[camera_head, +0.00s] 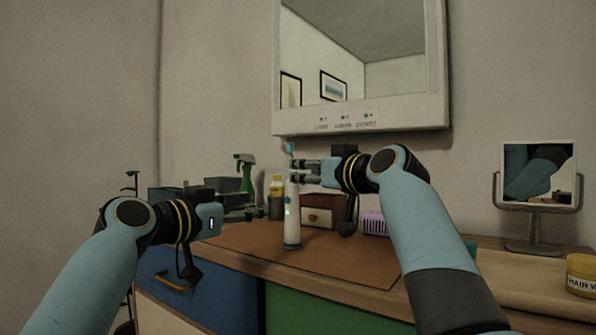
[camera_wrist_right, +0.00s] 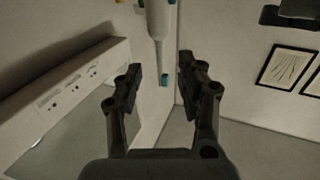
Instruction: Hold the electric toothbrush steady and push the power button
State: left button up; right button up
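The white electric toothbrush (camera_head: 292,228) stands upright on the brown counter top in the head view, with a teal brush head and a small green light on its handle. My right gripper (camera_head: 297,171) is at the height of its neck, fingers pointing left. In the right wrist view the fingers of this gripper (camera_wrist_right: 160,68) are apart, and the toothbrush (camera_wrist_right: 157,22) shows between them without visible contact. My left gripper (camera_head: 256,206) is left of the handle, pointing right; its fingers look apart and empty. I cannot make out the power button clearly.
A green spray bottle (camera_head: 246,172), a yellow-capped bottle (camera_head: 277,200) and a wooden drawer box (camera_head: 322,214) stand behind. A purple basket (camera_head: 375,223) is to the right. A small mirror (camera_head: 538,172) and a hair wax jar (camera_head: 581,275) are at the far right.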

aim_at(293, 170)
jog(key=x, duration=0.7)
grip_shut()
pick_arm(q)
jog(key=shift+c, duration=0.2)
grip_shut()
dwell(1.4)
